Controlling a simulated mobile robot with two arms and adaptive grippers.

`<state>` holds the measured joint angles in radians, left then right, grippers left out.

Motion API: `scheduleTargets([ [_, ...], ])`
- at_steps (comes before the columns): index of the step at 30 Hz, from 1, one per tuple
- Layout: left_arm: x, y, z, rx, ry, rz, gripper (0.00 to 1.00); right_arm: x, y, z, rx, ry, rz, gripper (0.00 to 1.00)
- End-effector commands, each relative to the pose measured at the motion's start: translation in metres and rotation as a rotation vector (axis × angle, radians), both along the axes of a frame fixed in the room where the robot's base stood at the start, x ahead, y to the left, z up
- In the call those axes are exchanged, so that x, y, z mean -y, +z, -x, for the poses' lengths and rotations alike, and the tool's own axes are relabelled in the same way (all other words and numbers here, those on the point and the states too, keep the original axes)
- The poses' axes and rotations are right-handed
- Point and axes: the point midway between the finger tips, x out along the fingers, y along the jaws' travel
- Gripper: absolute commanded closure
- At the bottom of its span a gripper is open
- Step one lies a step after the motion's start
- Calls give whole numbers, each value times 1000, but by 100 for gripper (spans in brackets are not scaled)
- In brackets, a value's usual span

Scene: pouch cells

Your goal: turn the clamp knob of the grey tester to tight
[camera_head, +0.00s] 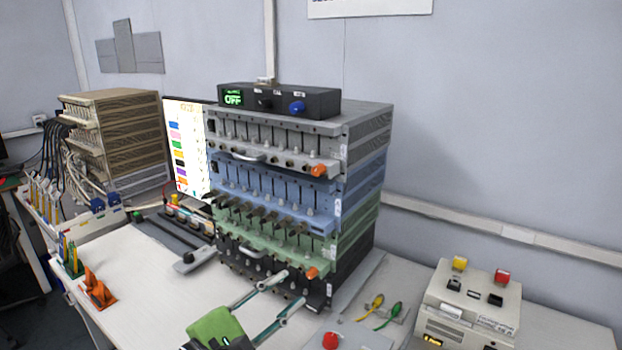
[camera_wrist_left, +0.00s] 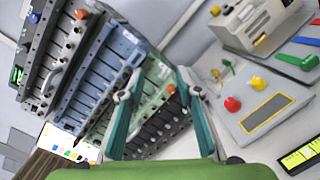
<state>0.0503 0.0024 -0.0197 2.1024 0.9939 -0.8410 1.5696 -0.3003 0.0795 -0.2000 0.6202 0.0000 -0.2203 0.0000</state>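The grey tester (camera_head: 358,137) is the top unit of a stack of testers. Its orange clamp knob (camera_head: 318,171) sits at the lower right of its front, and a light bar handle (camera_head: 247,156) is at the lower left. In the left wrist view the grey tester's orange knob (camera_wrist_left: 81,14) shows near the upper left. I cannot tell the knob's setting. My left gripper (camera_head: 292,285) is open and empty, low in front of the bottom dark tester, well below the knob. Its spread fingers (camera_wrist_left: 159,85) also show in the left wrist view. My right gripper is not in view.
Below are a blue tester (camera_head: 363,194), a green tester (camera_head: 357,240) with its own orange knob (camera_head: 312,272), and a dark tester (camera_head: 350,275). A black box (camera_head: 328,103) reading OFF lies on top. A control box (camera_head: 448,290) stands at right; bare table (camera_head: 160,290) lies front left.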

Motion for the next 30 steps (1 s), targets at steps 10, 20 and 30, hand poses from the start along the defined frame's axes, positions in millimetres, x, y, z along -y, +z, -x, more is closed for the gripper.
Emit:
scheduleTargets([
  [10,-23,117,-41,-126,-76,713,68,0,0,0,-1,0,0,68],
  [20,-3,139,-70,-135,-87,748,68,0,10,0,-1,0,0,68],
  [30,36,164,-122,-136,-85,744,68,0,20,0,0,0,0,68],
])
